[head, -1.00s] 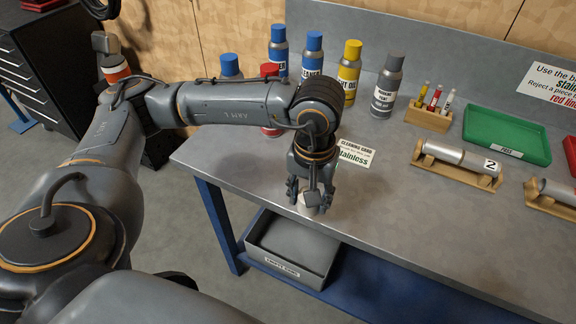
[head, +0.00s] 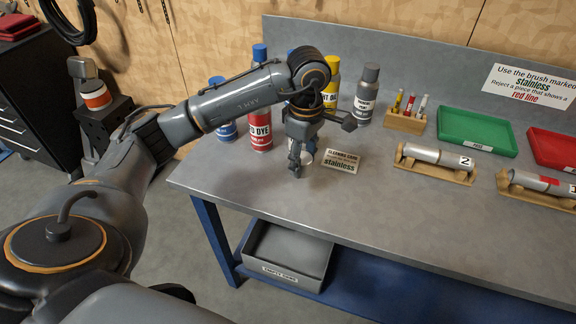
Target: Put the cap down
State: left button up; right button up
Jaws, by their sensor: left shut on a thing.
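My left gripper (head: 298,165) is shut low over the left part of the workbench, in front of the bottles. A small pale piece (head: 308,155), which I take to be the cap, shows at its fingers and is mostly hidden by them. I cannot tell whether it touches the bench top. My right gripper is not in view.
A red dye can (head: 260,130) and a blue-labelled can (head: 224,128) stand left of the gripper. A grey can (head: 367,95), a marker holder (head: 404,121), a green tray (head: 478,133), a red tray (head: 552,147) and cylinders on wooden cradles (head: 435,163) are to the right. The bench front is clear.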

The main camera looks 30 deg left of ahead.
pick_arm(q)
jog(key=p, duration=0.2)
send_near(288, 180)
jog(key=shift+s+d+f, duration=0.35)
jog(key=shift+d+f, duration=0.15)
jog(key=shift+d, duration=0.15)
jog(key=shift+w+a+f, duration=0.2)
jog(key=shift+a+f, duration=0.15)
jog(key=shift+f, duration=0.15)
jog(key=f+p, duration=0.2)
jog(key=f, duration=0.1)
jog(key=shift+a, duration=0.2)
jog(key=shift+w+f, duration=0.1)
jog(key=shift+f, duration=0.2)
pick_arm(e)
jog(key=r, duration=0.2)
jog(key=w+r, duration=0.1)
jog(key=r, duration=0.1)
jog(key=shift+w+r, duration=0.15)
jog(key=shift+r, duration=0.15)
pick_arm(q)
jog(key=shift+f, duration=0.1)
jog(key=shift+f+b, duration=0.15)
jog(key=shift+b, duration=0.15)
jog(key=o, duration=0.8)
jog(key=shift+c, duration=0.2)
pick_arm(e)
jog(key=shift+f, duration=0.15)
